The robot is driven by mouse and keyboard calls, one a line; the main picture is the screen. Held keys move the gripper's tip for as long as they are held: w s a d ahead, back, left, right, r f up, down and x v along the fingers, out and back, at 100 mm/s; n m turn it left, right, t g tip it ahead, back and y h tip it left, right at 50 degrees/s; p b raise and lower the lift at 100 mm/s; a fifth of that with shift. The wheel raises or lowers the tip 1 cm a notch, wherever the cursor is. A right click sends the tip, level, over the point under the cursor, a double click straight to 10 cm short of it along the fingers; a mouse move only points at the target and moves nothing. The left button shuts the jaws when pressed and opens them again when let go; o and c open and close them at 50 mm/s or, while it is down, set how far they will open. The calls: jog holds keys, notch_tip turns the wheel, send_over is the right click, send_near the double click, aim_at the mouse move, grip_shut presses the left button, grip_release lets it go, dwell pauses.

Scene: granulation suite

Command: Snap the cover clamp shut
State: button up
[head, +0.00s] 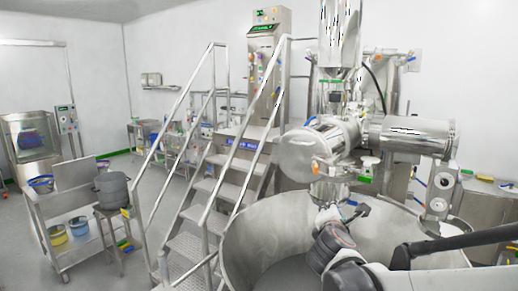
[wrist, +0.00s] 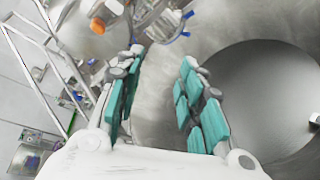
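My gripper (head: 343,212) is over the large steel bowl (head: 262,228), just below the machine's hanging steel column in the head view. In the wrist view my gripper (wrist: 162,58) has its two teal-padded fingers spread, with nothing between the pads. A metal fitting with blue parts (wrist: 166,20) shows beyond the fingertips, apart from them. An orange knob (wrist: 98,26) is left of it; an orange knob (head: 316,166) also shows on the machine in the head view. I cannot pick out the cover clamp for certain or tell its state.
Steel steps with handrails (head: 222,168) stand left of the bowl. A steel cart (head: 72,205) and a stool bearing a grey pot (head: 112,190) are farther left. The machine's horizontal cylinder (head: 405,137) hangs above my arm. A counter (head: 484,212) lies at the right.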

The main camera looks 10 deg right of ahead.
aim_at(316, 171)
jog(key=w+a+r+n+t+p, duration=0.1)
jog(key=w+r+n+t+p, duration=0.35)
jog(key=w+n, duration=0.65)
jog(key=w+d, duration=0.1)
jog(key=w, duration=0.2)
jog(key=w+d+n+p, duration=0.1)
jog(key=w+d, duration=0.1)
jog(key=w, duration=0.2)
jog(key=w+d+n+g+p, duration=0.1)
jog(key=w, duration=0.3)
jog(key=shift+d+r, duration=0.25)
jog(key=shift+d, duration=0.1)
grip_shut()
